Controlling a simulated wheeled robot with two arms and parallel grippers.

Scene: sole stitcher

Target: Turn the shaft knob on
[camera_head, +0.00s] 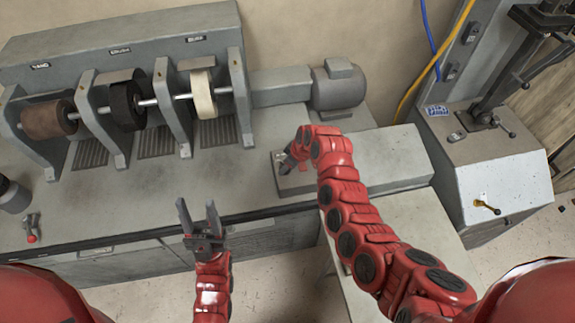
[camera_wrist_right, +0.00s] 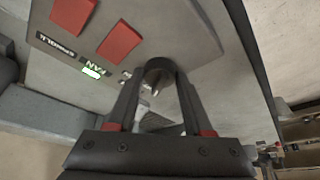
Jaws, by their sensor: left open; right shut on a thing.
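My right gripper (camera_head: 284,167) reaches down to the left end of the grey control box (camera_head: 385,158). In the right wrist view the fingers (camera_wrist_right: 163,84) are shut on a dark round knob (camera_wrist_right: 158,66) on the panel. In the head view the gripper hides the knob. My left gripper (camera_head: 196,205) is open and empty, in front of the bench's front edge.
The grey bench (camera_head: 200,185) carries a machine with brown, black and cream wheels (camera_head: 203,93) on a shaft, and a motor (camera_head: 338,88). A small red-tipped tool (camera_head: 31,230) lies at the left. A grey cabinet (camera_head: 490,180) stands at right.

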